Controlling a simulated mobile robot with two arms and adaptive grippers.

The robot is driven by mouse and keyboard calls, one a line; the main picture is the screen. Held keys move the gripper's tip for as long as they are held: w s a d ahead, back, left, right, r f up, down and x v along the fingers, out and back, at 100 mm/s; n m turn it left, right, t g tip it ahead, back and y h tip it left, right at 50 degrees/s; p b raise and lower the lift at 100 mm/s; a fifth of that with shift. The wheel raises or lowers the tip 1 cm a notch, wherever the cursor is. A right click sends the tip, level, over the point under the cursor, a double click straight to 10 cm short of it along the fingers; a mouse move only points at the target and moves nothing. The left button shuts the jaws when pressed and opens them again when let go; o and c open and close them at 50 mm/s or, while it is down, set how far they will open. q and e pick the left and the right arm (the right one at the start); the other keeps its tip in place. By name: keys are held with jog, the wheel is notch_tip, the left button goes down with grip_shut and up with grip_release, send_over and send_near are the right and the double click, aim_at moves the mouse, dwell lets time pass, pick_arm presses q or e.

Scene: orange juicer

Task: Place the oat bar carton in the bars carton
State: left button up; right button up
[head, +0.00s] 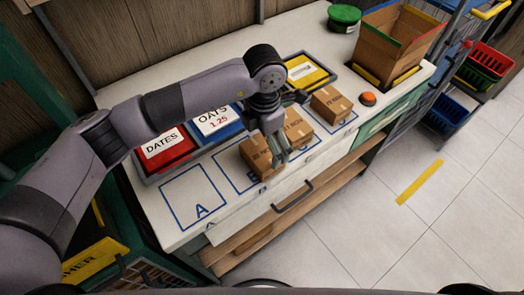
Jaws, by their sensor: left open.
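Several small brown closed cartons stand in a row on the white counter. The nearest carton (256,152) is at the B square, a middle carton (298,126) is beside it, and a farther carton (331,104) is at the right. I cannot read which one is the oat bar carton. A large open-topped brown carton (392,50) with coloured rim edges stands at the back right; I cannot read a bars label on it. My left gripper (277,152) is open, pointing down at the nearest carton's right side, partly hiding it. I cannot tell whether it touches. My right gripper is out of view.
A red DATES tray (162,148), a blue OATS tray (215,122) and a yellow tray (308,73) line the back. The A square (193,197) is empty. An orange button (368,99) and a green round object (344,17) sit at the right. A rack stands beyond.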

aim_at(262, 150)
pick_arm(q)
jog(key=f+p, duration=0.2)
jog(key=f, duration=0.3)
jog(key=shift+a+f+p, duration=0.2)
jog(key=shift+p, duration=0.2)
jog(key=shift+f, duration=0.2)
jog(key=shift+c, duration=0.5)
jog(key=c, duration=1.1)
jog(key=shift+r, duration=0.1)
jog(key=shift+c, duration=0.2)
